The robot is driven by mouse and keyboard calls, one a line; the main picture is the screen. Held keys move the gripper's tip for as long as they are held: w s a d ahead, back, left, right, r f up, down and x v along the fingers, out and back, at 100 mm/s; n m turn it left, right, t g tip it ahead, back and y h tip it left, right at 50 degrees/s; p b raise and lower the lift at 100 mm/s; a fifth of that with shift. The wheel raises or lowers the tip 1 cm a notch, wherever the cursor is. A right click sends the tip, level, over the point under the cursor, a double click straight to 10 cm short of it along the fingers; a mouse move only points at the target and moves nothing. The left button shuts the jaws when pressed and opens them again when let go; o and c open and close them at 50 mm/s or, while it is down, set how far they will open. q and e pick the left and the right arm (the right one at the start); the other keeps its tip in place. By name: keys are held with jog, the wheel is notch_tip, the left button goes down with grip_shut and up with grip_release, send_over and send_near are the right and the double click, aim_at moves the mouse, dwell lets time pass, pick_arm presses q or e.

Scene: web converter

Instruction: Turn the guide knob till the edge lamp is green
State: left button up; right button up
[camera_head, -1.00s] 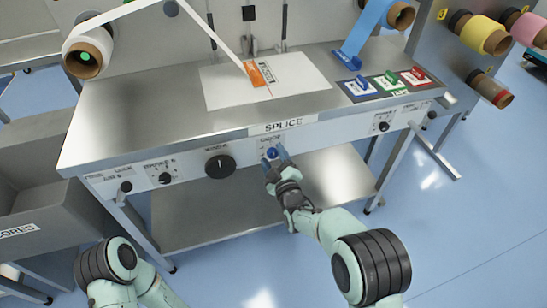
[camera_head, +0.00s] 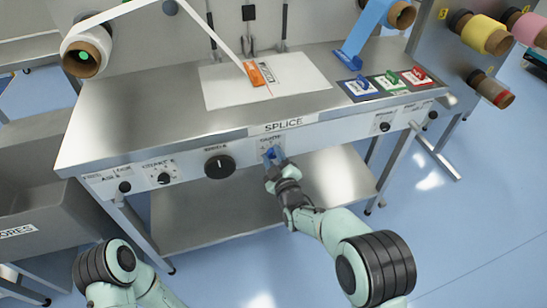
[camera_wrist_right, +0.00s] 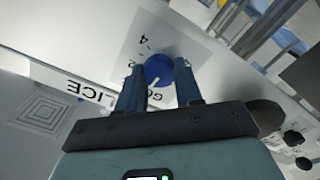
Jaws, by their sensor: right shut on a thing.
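The guide knob is blue with a white pointer line. It sits on the panel under the SPLICE label and shows in the right wrist view (camera_wrist_right: 157,68). My right gripper (camera_head: 273,156) is at the panel front, its two blue fingers on either side of the knob, shut on it; it also shows in the wrist view (camera_wrist_right: 159,86). In the head view the fingers mostly hide the knob. I cannot pick out the edge lamp for sure; a green spot (camera_head: 84,56) shows in the white roll's core. My left arm is low at left, its gripper out of view.
A large black knob (camera_head: 219,166) is left of the guide knob on the same panel. Smaller black knobs (camera_head: 164,179) sit further along. A lower shelf (camera_head: 200,215) lies beneath.

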jog(key=m+b, duration=0.2)
jog(key=m, duration=0.1)
jog(key=shift+f, duration=0.1)
pick_arm(q)
jog(key=shift+y, duration=0.3)
jog(key=shift+w+a+f+b, duration=0.1)
jog(key=shift+a+f+b, duration=0.2)
jog(key=shift+f, duration=0.5)
jog(key=shift+a+f+b, duration=0.15)
jog(key=shift+a+f, duration=0.25)
jog(key=shift+f, duration=0.45)
jog(key=shift+w+a+f+b, duration=0.1)
jog(key=shift+a+f+b, duration=0.2)
jog(key=shift+f, duration=0.5)
pick_arm(e)
jog(key=shift+m, duration=1.1)
jog(key=o, duration=1)
jog(key=shift+o, duration=0.2)
pick_arm(q)
jog(key=shift+w+d+r+t+p, duration=0.15)
jog(key=shift+w+r+p, duration=0.4)
jog(key=shift+r, duration=0.25)
jog(key=shift+w+d+r+t+p, duration=0.15)
jog(key=shift+w+r+p, duration=0.4)
jog(key=shift+r, duration=0.25)
pick_arm(e)
jog(key=v, duration=1.3)
jog(key=shift+s+r, duration=0.2)
jog(key=shift+d, duration=0.15)
